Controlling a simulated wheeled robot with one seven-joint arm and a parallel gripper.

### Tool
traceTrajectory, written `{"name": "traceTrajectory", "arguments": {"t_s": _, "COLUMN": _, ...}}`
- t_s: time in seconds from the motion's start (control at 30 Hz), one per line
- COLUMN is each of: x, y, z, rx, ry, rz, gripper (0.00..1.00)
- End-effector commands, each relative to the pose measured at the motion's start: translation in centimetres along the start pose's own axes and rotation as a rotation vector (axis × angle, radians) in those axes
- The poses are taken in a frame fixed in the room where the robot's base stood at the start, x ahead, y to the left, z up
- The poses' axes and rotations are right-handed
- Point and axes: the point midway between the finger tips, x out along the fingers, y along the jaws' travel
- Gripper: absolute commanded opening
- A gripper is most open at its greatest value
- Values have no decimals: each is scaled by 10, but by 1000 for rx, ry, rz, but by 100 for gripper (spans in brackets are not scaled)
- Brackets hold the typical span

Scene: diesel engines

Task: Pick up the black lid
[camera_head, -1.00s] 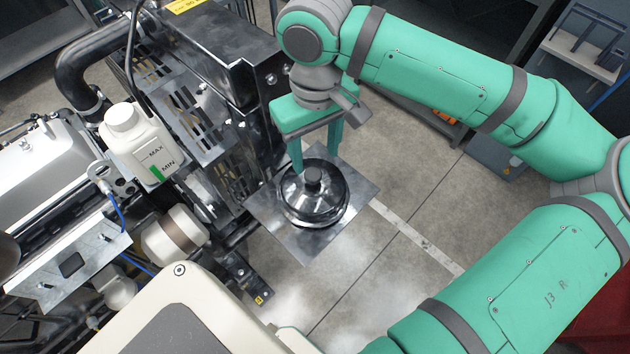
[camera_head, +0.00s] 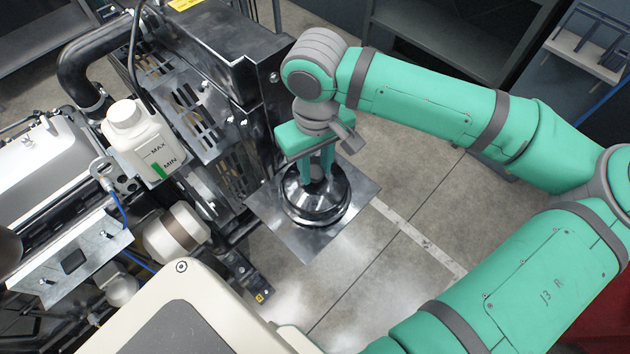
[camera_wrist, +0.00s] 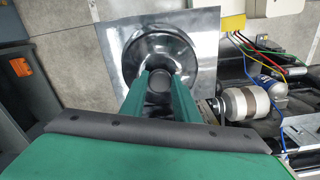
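The black lid (camera_head: 318,208), round and glossy with a knob on top, sits on a flat metal plate (camera_head: 307,246) beside the engine. My gripper (camera_head: 317,177) reaches down from above, with its two green fingers close together on either side of the knob. In the wrist view the black lid (camera_wrist: 150,45) lies beyond the fingertips, and the knob (camera_wrist: 157,80) shows between them with no clear gap. The lid appears level and still resting on the plate. The fingers hide part of the knob and of the lid's back side.
The engine block (camera_head: 215,60) stands close on the left of the plate. A white reservoir bottle (camera_head: 140,140) and a cream cover (camera_head: 190,310) are nearby. Open concrete floor (camera_head: 390,270) lies to the right of the plate.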

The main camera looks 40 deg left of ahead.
Motion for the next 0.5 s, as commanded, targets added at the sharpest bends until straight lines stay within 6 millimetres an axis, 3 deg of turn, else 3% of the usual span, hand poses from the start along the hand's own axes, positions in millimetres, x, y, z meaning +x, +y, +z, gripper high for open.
{"name": "traceTrajectory", "arguments": {"t_s": 0.5, "x": -6, "y": 0, "z": 0, "rx": 0, "ry": 0, "rz": 1, "gripper": 0}}
